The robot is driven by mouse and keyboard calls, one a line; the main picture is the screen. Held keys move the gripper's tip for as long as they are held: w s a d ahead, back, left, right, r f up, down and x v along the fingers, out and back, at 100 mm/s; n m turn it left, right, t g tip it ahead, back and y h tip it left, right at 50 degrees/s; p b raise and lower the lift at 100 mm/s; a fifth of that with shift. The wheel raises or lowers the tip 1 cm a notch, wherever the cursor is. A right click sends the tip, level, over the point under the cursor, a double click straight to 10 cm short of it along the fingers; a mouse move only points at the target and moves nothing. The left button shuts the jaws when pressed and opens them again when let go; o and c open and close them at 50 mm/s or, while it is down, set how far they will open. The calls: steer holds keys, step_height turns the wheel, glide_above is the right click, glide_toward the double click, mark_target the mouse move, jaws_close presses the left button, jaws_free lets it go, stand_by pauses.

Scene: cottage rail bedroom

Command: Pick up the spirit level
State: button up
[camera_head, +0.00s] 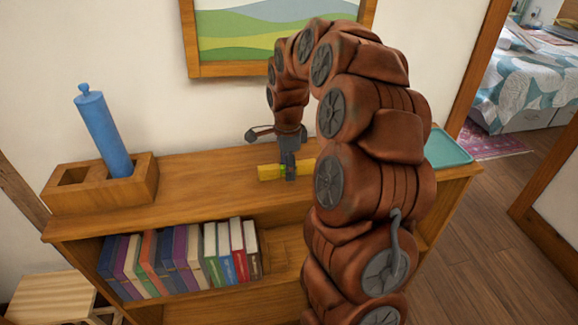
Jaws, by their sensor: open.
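The spirit level (270,173) is a yellow bar with a green part near its middle. It lies on the top of the wooden bookcase (210,180), near its middle. My gripper (287,172) points down at the level, with a dark finger in front of the bar. The gripper is open. My brown arm hides the bar's right side, and I cannot tell whether the fingers touch it.
A wooden block with square holes (62,199) stands at the left end of the bookcase top, with a blue cylinder (104,130) upright in it. A teal tray (447,149) lies at the right end. A framed picture (235,70) hangs behind.

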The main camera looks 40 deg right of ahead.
steer(key=shift+f, duration=0.25)
jaws_close()
steer(key=shift+r, duration=0.1)
stand_by(0.4)
steer(key=shift+r+b, duration=0.9)
steer(key=shift+r, duration=0.8)
steer(key=s+a+b, duration=0.2)
steer(key=s+a, duration=0.2)
steer(key=a, duration=0.3)
steer(key=s+a+r+b, duration=0.1)
steer(key=s+a+b, duration=0.1)
steer(key=a, duration=0.5)
steer(key=shift+s+r, duration=0.25)
steer(key=shift+s, duration=0.65)
